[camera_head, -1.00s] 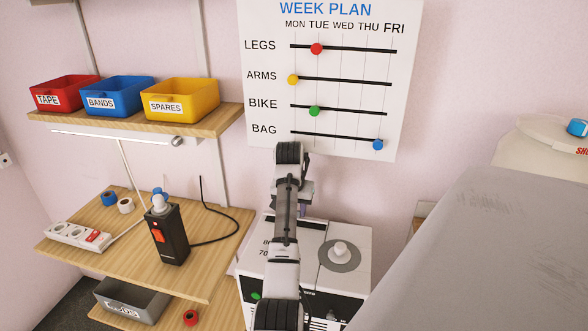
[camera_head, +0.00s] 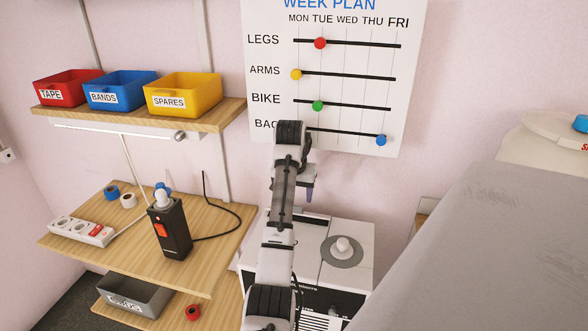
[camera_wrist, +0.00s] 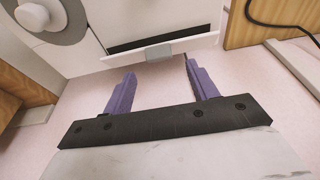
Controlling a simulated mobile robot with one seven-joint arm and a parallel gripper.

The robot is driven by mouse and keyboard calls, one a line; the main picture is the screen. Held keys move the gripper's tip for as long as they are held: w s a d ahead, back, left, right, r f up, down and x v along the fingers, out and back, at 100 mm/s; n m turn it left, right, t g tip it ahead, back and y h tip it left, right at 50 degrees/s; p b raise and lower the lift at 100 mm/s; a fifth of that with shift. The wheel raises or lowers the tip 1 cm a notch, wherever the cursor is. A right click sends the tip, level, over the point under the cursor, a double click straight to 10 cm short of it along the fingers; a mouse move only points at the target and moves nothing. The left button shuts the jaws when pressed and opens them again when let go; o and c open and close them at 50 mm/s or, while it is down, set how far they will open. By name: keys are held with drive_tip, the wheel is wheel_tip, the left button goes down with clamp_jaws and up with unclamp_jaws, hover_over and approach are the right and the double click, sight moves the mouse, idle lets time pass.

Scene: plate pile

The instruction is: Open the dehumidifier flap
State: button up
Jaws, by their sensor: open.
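The dehumidifier (camera_head: 352,231) is a white box with a round knob on its top, standing against the wall behind my arm. My arm hides much of its left part. In the wrist view its white body (camera_wrist: 97,22) fills the top, with the knob at the upper left. A dark slot (camera_wrist: 180,38) runs along its edge, and a small grey tab (camera_wrist: 158,53) sits beside the slot. I cannot tell whether the flap is shut. My gripper (camera_wrist: 160,69) is open and empty, its purple fingers apart, just short of the tab. A purple finger (camera_head: 309,188) shows above the box in the head view.
A wooden desk (camera_head: 112,233) at left holds a black device (camera_head: 170,232) and a power strip (camera_head: 80,231). A shelf with several bins is above. The week plan board (camera_head: 350,80) hangs behind my arm. A large grey surface (camera_head: 490,260) fills the right.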

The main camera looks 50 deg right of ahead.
drive_tip(key=v, duration=0.9)
drive_tip(key=shift+c, duration=0.2)
